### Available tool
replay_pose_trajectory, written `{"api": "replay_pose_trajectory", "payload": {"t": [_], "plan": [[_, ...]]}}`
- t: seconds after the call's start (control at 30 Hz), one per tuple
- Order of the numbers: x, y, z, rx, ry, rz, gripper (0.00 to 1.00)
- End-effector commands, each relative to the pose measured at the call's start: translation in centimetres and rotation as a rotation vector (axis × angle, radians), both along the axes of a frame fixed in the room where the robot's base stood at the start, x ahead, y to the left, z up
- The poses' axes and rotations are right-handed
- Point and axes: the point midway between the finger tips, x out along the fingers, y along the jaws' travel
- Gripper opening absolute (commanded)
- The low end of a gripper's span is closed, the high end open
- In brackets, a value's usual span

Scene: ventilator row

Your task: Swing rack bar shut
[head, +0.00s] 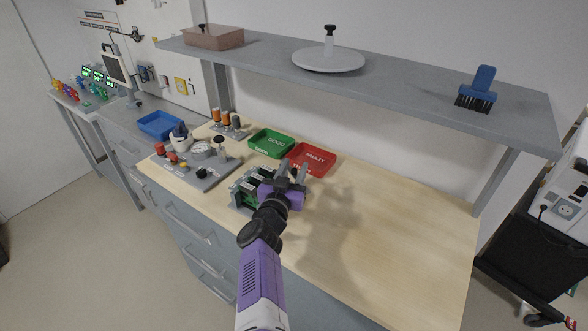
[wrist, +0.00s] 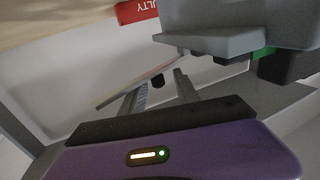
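The rack (head: 243,190) holds green boards and stands on the bench, partly hidden by my arm. My purple gripper (head: 295,165) is at its right end, fingers pointing toward the back. In the wrist view my gripper (wrist: 160,78) is open, with two grey fingers apart. A thin, slanted grey strip that looks like the rack bar (wrist: 118,96) shows at the fingertips, with a small black knob (wrist: 157,80) between them. I cannot tell whether the fingers touch it. A grey block (wrist: 235,35), seemingly part of the rack, is close at upper right.
A red FAULTY tray (head: 318,157) and a green GOOD tray (head: 270,141) lie behind the rack. A grey panel with knobs (head: 205,172) is to its left. A shelf (head: 420,85) overhangs the back. The bench (head: 400,230) is clear on the right.

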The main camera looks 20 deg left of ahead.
Motion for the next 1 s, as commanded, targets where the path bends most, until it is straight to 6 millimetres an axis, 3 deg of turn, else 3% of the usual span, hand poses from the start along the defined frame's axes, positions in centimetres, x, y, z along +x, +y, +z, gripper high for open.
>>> {"api": "replay_pose_trajectory", "payload": {"t": [0.27,0.7,1.0], "plan": [[-0.7,0.1,0.0,-0.001,0.001,0.001,0.38],[-6.2,0.0,0.1,-0.001,0.0,0.002,0.38],[-7.8,-0.1,0.0,-0.001,0.0,0.001,0.38]]}}
